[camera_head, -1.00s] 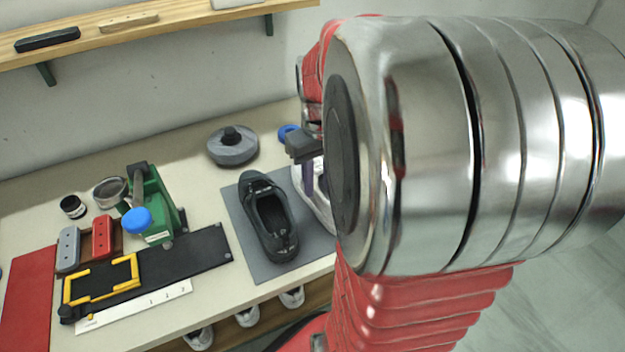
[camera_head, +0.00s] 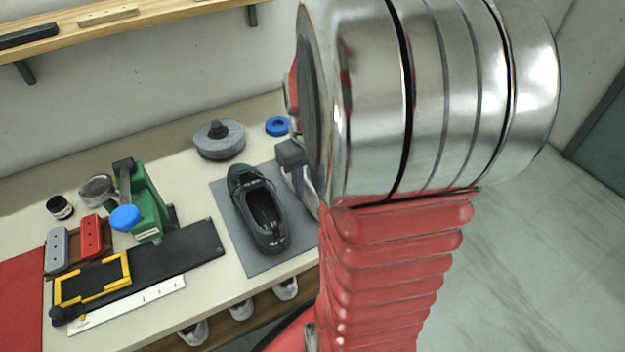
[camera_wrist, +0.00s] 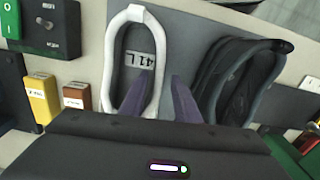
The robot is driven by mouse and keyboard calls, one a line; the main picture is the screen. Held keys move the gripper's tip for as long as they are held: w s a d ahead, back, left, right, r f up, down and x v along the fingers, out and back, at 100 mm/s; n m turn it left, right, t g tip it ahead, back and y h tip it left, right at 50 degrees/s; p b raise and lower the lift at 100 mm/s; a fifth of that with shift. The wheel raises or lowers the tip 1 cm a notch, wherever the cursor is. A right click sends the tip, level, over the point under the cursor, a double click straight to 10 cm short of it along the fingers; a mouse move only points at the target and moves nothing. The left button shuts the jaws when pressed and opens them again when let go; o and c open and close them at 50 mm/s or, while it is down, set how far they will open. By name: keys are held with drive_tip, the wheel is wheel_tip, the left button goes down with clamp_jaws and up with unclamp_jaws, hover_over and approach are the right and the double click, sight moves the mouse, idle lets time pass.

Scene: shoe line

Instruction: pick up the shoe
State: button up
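The white shoe (camera_head: 309,190) is mostly hidden by my arm there. My gripper (camera_wrist: 159,75) is open, its two purple fingers apart. One finger overlaps the white shoe's opening, the other lies just outside its right side. Contact cannot be told. In the head view my gripper (camera_head: 296,172) is mostly hidden.
A green tool (camera_head: 148,205) with a blue knob stands left of the mat, near a black plate with a yellow frame (camera_head: 92,278). A grey round weight (camera_head: 220,142) and a blue ring (camera_head: 277,126) are behind the shoes. A wooden shelf (camera_head: 75,22) runs above.

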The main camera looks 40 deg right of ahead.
drive_tip(key=shift+c, duration=0.2)
clamp_jaws()
idle(1.1)
